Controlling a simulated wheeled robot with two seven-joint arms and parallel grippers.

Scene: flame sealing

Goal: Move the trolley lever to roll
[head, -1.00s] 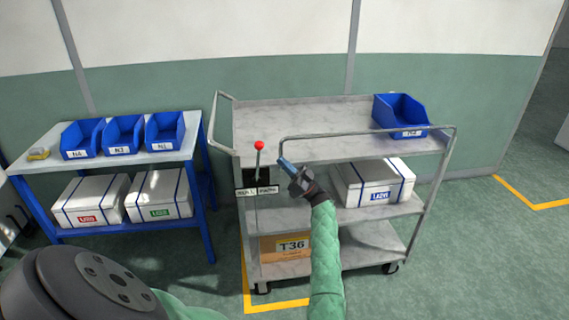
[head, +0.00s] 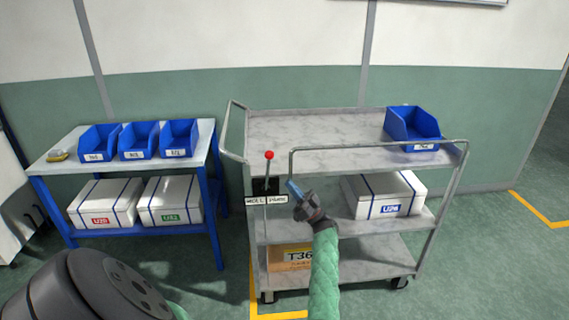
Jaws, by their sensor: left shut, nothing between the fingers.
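The trolley (head: 330,160) is a grey metal cart with three shelves. Its lever (head: 267,178) is a thin rod topped by a red ball (head: 268,155), at the trolley's left front. The lever stands nearly upright. Behind it is a dark slot plate (head: 262,186), with a white label (head: 266,200) below that reads something like "ROLL" on the left and another word on the right. My left gripper (head: 291,186) is shut and empty, just right of the lever and apparently apart from it. Its green-sleeved arm comes up from the bottom. My right gripper is not in view.
A blue bin (head: 412,124) sits on the trolley's top shelf, a white box (head: 384,193) on the middle one and a cardboard box (head: 289,257) on the bottom. A blue-framed table (head: 212,150) with bins and boxes stands left. Floor between them is clear.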

